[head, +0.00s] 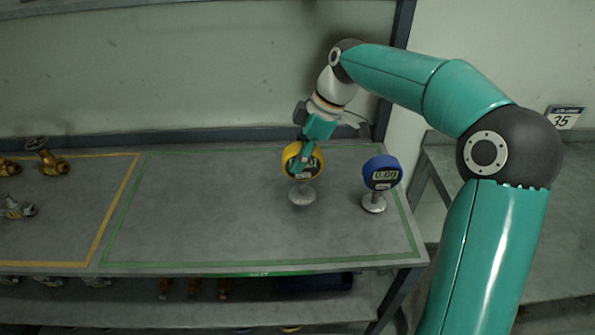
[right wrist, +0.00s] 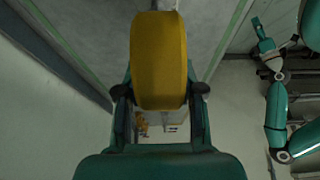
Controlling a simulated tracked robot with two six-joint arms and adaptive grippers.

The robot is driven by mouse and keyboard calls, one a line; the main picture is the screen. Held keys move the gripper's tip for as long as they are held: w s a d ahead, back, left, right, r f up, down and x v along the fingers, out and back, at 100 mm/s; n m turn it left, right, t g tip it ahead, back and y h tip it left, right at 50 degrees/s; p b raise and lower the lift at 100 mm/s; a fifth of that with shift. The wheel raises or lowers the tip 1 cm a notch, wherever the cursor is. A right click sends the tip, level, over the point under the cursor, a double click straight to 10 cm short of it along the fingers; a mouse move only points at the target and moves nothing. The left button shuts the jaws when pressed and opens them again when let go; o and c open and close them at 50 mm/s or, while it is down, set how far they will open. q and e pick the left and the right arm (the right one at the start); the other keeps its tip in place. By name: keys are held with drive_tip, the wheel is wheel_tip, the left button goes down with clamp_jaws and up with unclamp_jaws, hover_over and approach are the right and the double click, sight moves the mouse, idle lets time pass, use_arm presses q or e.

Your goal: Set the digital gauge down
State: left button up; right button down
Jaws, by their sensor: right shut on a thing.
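A yellow digital gauge (head: 290,156) with a dark display and a metal foot is upright over the right half of the green-outlined area on the bench. My right gripper (head: 303,160) is shut on it from above and behind. In the right wrist view the yellow gauge body (right wrist: 159,60) sits between the two fingers of the right gripper (right wrist: 159,92). The gauge's foot (head: 302,194) appears at or just above the bench surface; I cannot tell whether it touches. My left gripper is not in the head view.
A blue digital gauge (head: 381,172) reading 0.00 stands to the right, close to the green line. Brass valves (head: 47,160) and a grey valve (head: 14,208) lie in the yellow-outlined area at left. The bench (head: 200,210) is clear left of the yellow gauge.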

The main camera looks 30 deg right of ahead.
drive_tip(key=shift+f, duration=2.25)
drive_tip(key=c, duration=0.7)
unclamp_jaws()
drive_tip(key=v, duration=1.2)
drive_tip(key=shift+a, duration=0.1)
